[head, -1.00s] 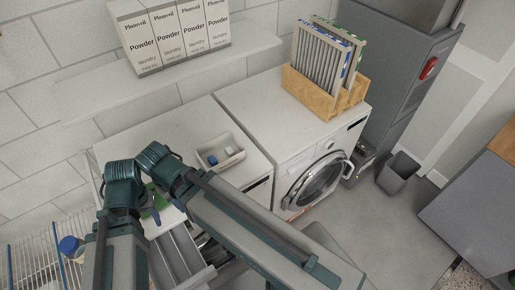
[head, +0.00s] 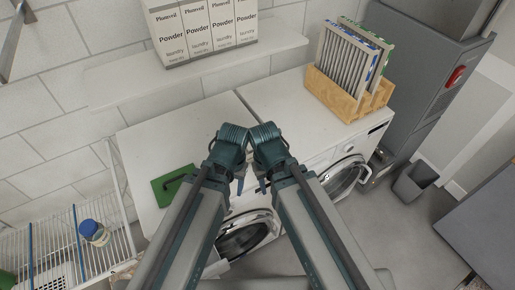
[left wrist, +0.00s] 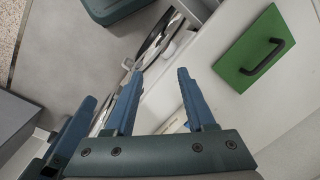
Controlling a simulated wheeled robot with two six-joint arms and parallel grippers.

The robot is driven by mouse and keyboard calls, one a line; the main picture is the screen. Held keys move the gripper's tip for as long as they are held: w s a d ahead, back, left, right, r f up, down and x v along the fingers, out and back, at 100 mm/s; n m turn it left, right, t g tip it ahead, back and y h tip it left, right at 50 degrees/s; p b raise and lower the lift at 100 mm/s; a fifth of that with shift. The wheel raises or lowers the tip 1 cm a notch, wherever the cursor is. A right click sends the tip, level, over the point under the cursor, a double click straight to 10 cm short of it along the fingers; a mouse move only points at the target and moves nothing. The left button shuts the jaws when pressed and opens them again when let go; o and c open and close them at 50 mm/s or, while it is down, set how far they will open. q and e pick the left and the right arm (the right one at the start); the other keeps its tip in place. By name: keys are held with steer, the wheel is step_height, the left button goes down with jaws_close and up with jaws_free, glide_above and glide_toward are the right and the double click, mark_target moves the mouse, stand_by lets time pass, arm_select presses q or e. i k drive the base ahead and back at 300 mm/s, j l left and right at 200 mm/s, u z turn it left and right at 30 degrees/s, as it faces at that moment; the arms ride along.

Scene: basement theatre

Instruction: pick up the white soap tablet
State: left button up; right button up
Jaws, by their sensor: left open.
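I cannot make out the white soap tablet in either view now. The white tray with small items seen earlier on the left machine's top is hidden behind my wrists in the head view. My left gripper (head: 241,184) is low over the front of that machine, its tips partly covered. In the left wrist view my left gripper (left wrist: 157,72) is open, two blue fingers apart with nothing held between them. A pale patch with a bit of blue shows low between the fingers; I cannot tell what it is. My right gripper (head: 262,185) is close beside the left.
A green board with a black handle (head: 174,187) lies on the left machine (head: 150,142). A wooden crate of filters (head: 338,102) stands on the right washer. Powder boxes (head: 205,30) stand on a shelf above. A wire rack (head: 62,246) is at the left.

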mark_target(249, 148)
steer(key=l+z, duration=0.55)
steer(key=z, duration=0.2)
steer(key=i, duration=0.05)
